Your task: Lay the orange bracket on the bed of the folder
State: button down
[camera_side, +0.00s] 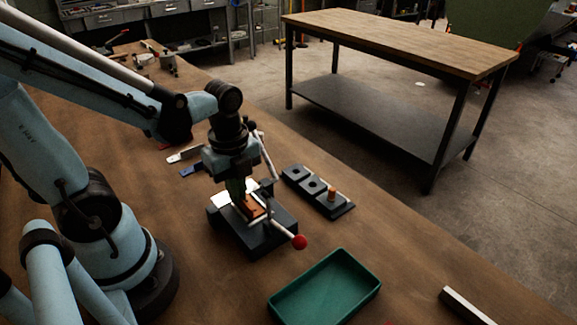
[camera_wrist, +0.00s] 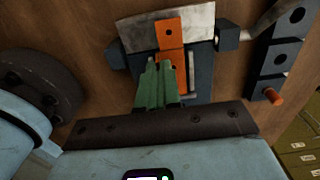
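The orange bracket (camera_side: 250,207) is over the bed of the folder, below my gripper (camera_side: 237,190). In the wrist view the bracket (camera_wrist: 170,34) shows a hole in its far part, which lies across a pale metal plate (camera_wrist: 140,34). My green fingers (camera_wrist: 158,70) are close together at its near part, seemingly shut on it, and hide some of it. The folder (camera_side: 268,238) has a dark base and a lever ending in a red knob (camera_side: 299,242). Whether the bracket touches the bed is hard to tell.
A dark block with holes (camera_side: 313,186) and an orange peg (camera_side: 332,194) stands right of the folder. A green tray (camera_side: 325,290) lies in front. A pale bar (camera_side: 466,306) is at lower right. Pale and blue strips (camera_side: 190,169) lie behind the gripper.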

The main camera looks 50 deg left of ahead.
jog(key=shift+f, duration=0.2)
jog(key=c, duration=1.3)
grip_release()
jog(key=shift+o, duration=0.2)
jog(key=shift+r, duration=5.95)
jog(key=w+d+f+n+t, duration=0.2)
jog(key=w+n+t, duration=0.3)
jog(key=n, duration=1.3)
jog(key=shift+w+d+f+t, duration=0.2)
jog(key=shift+f+t, duration=0.3)
jog(key=shift+t, duration=0.6)
